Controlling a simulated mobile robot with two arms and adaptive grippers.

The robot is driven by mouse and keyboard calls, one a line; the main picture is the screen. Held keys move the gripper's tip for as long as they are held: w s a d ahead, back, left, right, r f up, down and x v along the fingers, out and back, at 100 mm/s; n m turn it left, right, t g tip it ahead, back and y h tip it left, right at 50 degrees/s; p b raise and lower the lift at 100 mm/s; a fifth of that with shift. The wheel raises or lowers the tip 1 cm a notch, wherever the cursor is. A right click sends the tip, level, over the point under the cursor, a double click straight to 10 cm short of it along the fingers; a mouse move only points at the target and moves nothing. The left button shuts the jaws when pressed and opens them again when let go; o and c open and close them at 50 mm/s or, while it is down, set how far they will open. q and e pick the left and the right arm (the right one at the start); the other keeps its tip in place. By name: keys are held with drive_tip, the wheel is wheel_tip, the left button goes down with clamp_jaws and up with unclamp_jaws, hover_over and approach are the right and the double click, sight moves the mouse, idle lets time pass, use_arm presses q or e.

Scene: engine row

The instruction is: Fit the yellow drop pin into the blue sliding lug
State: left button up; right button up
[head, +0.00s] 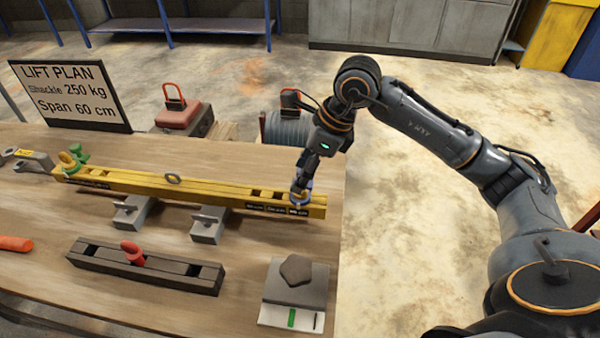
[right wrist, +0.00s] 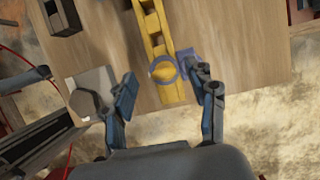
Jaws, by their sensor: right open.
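The blue sliding lug (head: 301,196) is at the right end of the long yellow beam (head: 225,193). In the right wrist view its ring (right wrist: 163,70) shows over the beam, with a blue part beside it. My right gripper (head: 302,182) points down at the lug, partly covering it. In the right wrist view its two fingers (right wrist: 165,92) stand wide apart, with the lug ahead between them; I see nothing held. A yellow piece (head: 67,160), possibly the drop pin, is at the beam's left end beside a green piece (head: 78,152). My left gripper is out of view.
Grey supports (head: 207,226) stand under the beam. A dark slotted block (head: 165,270) holds a red-headed piece (head: 132,251). A grey plate (head: 312,288) carries a dark lump near the table's right edge. The lift plan sign (head: 72,95) stands at the back left.

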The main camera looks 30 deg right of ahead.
drive_tip(key=v, duration=1)
drive_tip(key=shift+r, duration=0.35)
